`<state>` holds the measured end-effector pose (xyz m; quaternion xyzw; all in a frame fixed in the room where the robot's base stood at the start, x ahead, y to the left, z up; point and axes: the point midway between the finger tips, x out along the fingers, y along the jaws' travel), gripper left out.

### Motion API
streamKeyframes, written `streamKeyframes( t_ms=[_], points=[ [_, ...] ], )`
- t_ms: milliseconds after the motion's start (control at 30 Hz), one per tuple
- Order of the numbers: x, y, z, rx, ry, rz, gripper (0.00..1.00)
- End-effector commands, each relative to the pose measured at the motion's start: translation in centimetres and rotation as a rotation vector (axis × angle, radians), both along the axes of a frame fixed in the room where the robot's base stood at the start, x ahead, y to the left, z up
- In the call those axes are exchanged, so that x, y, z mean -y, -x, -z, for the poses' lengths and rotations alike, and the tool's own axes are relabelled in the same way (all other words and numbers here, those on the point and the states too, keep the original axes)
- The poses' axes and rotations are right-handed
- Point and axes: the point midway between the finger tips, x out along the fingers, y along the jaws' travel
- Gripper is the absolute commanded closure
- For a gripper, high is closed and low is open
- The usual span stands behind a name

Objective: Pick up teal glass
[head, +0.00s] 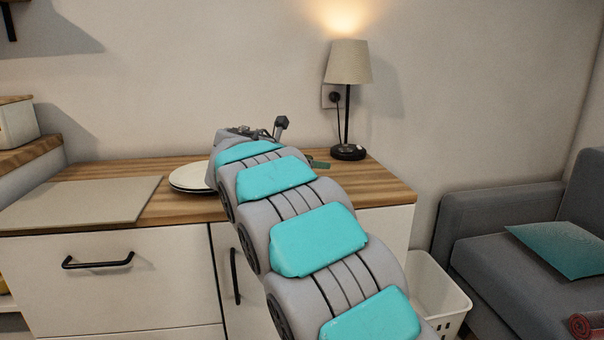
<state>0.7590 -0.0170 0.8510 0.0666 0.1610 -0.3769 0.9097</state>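My arm reaches over the wooden counter (385,186) in the head view and covers much of its middle. My gripper (281,124) is at the far end of the arm, above the back of the counter near the wall. Only a small dark part of it shows, so I cannot tell whether it is open or shut, or holds anything. A small dark green piece (320,164) shows on the counter just right of the arm. It may be part of the teal glass, but most of it is hidden and I cannot be sure. No other glass is visible.
A lit lamp (348,75) stands at the counter's back right, close to the green piece. White plates (188,178) and a grey board (80,200) lie left of the arm. A white basket (436,290) and grey sofa (500,215) are at right. The counter's right front is clear.

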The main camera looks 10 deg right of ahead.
Motion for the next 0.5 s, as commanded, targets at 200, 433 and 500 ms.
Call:
streamKeyframes(
  t_ms=[200, 433, 500],
  points=[
    [-0.04, 0.02, -0.03, 0.0, 0.0, 0.0, 0.11],
    [-0.05, 0.03, -0.02, 0.0, 0.0, 0.0, 0.37],
    [-0.05, 0.02, -0.01, 0.0, 0.0, 0.0, 0.45]
  ],
)
